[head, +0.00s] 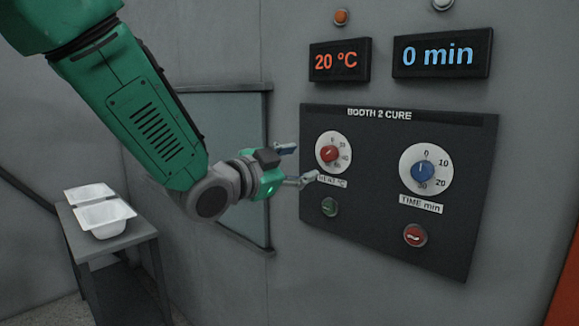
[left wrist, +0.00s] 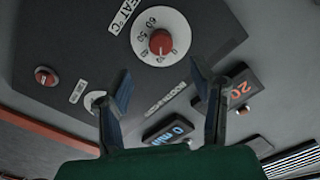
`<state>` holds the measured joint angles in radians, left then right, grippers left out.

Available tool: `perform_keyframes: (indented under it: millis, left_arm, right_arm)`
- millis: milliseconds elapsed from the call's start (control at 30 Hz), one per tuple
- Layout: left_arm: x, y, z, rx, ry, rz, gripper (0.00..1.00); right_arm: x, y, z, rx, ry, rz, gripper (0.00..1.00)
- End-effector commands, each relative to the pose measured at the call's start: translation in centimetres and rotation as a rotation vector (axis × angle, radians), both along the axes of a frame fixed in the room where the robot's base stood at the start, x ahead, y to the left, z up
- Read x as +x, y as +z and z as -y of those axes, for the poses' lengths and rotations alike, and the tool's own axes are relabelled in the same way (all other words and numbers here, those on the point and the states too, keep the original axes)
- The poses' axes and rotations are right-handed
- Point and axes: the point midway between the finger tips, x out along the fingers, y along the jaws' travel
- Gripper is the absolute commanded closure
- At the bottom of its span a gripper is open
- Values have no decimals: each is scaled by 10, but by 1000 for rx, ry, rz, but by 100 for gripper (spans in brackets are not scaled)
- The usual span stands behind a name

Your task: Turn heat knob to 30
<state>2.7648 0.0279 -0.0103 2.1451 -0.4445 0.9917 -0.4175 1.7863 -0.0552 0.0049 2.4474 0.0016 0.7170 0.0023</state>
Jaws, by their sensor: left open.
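The red heat knob (head: 329,154) sits on a white dial marked "HEAT °C" at the left of the dark "BOOTH 2 CURE" panel (head: 385,222). The display (head: 340,60) above reads 20 °C in orange. My left gripper (head: 298,165) is open and empty, just left of the heat dial, with its fingers pointing toward the panel. In the left wrist view, the red knob (left wrist: 162,42) lies beyond the open fingertips (left wrist: 160,75), apart from them. My right gripper is not in view.
A blue time knob (head: 422,172) is right of the heat dial, below a display (head: 442,53) reading 0 min. White tub shells (head: 103,216) stand on a side table at left.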

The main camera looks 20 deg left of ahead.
Motion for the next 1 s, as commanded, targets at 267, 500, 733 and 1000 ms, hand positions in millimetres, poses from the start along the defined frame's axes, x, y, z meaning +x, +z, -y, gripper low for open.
perform_keyframes:
  millis: [267, 500, 733, 1000]
  left_arm:
    - [-26, -1, -10, 0, 0, -2, 49]
    - [-27, -1, -10, 0, 0, -1, 49]
    - [-27, -1, -10, 0, 0, -2, 49]
    - [-29, -92, -15, -53, 51, -214, 49]
  right_arm:
    - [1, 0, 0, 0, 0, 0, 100]
    - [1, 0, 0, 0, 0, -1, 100]
    - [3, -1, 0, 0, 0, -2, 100]
    - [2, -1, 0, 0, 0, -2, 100]
